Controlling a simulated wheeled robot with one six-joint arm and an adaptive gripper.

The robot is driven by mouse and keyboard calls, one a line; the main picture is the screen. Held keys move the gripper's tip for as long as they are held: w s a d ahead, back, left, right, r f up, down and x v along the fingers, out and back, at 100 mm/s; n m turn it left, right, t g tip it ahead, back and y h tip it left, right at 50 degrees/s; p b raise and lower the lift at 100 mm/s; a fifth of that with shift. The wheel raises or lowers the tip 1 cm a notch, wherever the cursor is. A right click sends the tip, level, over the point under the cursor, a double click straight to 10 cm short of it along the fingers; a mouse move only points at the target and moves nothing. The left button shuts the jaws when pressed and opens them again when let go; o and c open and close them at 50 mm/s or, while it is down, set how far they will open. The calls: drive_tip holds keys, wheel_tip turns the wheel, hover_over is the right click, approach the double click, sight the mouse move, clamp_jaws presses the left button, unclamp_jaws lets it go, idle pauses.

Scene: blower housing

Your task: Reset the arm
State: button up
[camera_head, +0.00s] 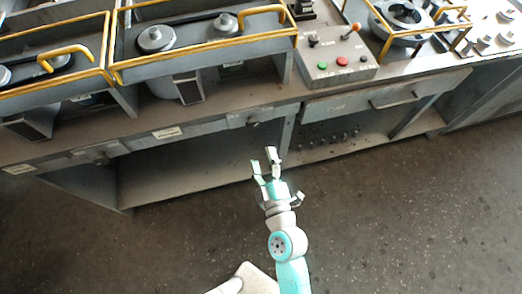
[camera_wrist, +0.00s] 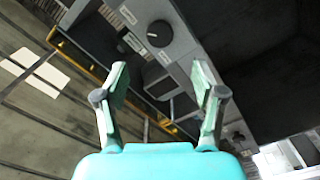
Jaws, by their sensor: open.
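My gripper (camera_head: 264,158) is in the middle of the head view, at the end of my teal and white arm, over the dark floor in front of the workbench. Its two fingers are spread apart with nothing between them. In the wrist view my gripper (camera_wrist: 160,80) also shows open and empty, with a finger on each side. Behind the fingers there the bench front and a round dark knob are visible. The gripper appears apart from the bench, though the exact gap cannot be told.
The grey workbench (camera_head: 220,112) runs across the top, with an open lower shelf (camera_head: 190,178). On it stand yellow-railed units (camera_head: 205,50), a control box (camera_head: 337,62) with green and red buttons and a lever, and a round housing (camera_head: 402,18). The floor (camera_head: 400,220) at right is clear.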

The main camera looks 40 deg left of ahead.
drive_tip(key=shift+d, duration=0.1)
idle(0.5)
drive_tip(key=s+d+f+m+t+h, duration=0.1)
drive_tip(key=s+d+m+h, duration=0.15)
drive_tip(key=d, duration=0.55)
drive_tip(key=s+d+f+m+t+h, duration=0.15)
drive_tip(key=d+m, duration=0.25)
drive_tip(key=d, duration=0.4)
drive_tip(key=s+d+f+m+t+h, duration=0.1)
drive_tip(key=s+d+m+h, duration=0.25)
drive_tip(key=d, duration=0.35)
drive_tip(key=s+d+r+m+h, duration=0.3)
drive_tip(key=s+d+r+m, duration=0.1)
drive_tip(key=s+d+m, duration=0.1)
drive_tip(key=s+d+r+m+h, duration=0.3)
drive_tip(key=s+d, duration=0.4)
drive_tip(key=s, duration=0.3)
drive_tip(key=r+m, duration=0.1)
drive_tip(key=m, duration=0.1)
drive_tip(key=shift+s+d+r+m, duration=0.25)
drive_tip(key=shift+d+r+m, duration=0.05)
drive_tip(key=shift+d+m, duration=0.1)
drive_tip(key=shift+w, duration=0.1)
